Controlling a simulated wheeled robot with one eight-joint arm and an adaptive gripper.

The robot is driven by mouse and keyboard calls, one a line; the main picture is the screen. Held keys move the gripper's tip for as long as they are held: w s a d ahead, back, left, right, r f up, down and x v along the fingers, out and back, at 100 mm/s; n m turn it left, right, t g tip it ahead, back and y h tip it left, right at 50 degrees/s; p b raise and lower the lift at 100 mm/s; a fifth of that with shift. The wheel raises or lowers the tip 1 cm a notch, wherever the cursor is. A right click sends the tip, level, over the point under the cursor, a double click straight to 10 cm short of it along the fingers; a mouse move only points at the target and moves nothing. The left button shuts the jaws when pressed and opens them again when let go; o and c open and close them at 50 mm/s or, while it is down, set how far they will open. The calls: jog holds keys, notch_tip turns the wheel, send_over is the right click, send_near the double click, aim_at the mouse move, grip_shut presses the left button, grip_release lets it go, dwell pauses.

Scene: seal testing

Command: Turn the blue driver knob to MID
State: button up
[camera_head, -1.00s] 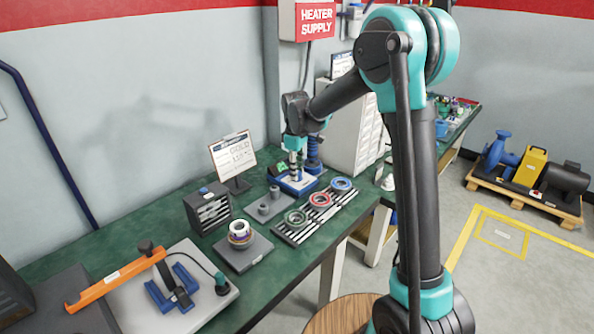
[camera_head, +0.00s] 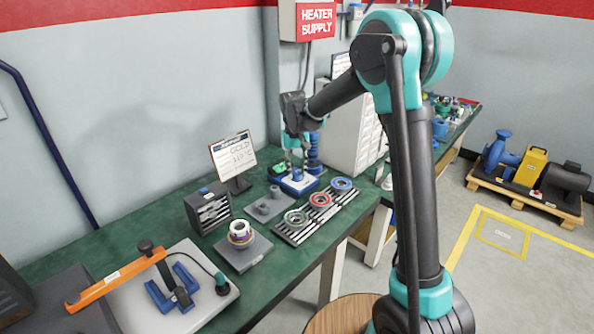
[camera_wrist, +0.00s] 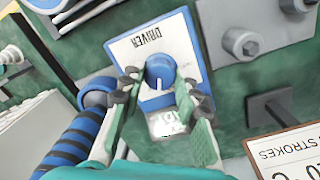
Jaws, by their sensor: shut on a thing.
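The blue driver knob (camera_wrist: 160,69) sits on a white and blue box labelled DRIVER (camera_wrist: 150,38), which reads upside down in the wrist view. A white pointer line on the knob points toward the bottom of that picture. My gripper (camera_wrist: 158,84) has one finger on each side of the knob and is shut on it. A pale display (camera_wrist: 168,124) on the box lies between the fingers, and its lettering is partly covered. In the head view the driver box (camera_head: 299,187) stands on the green bench, with my gripper (camera_head: 297,171) over the blue knob (camera_head: 297,175).
A blue and black ribbed cylinder (camera_wrist: 72,138) stands close beside my gripper. A grey block with pegs (camera_head: 264,207) and a rack with green, red and blue rings (camera_head: 313,222) are nearby. A sign on a stand (camera_head: 234,157) stands to the left.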

aim_at(296, 173)
jog(key=shift+m, duration=1.4)
jog(key=o, duration=1.2)
jog(key=shift+c, duration=0.2)
notch_tip(296, 173, up, 12)
jog(key=shift+a, duration=0.3)
jog(key=shift+d, duration=0.15)
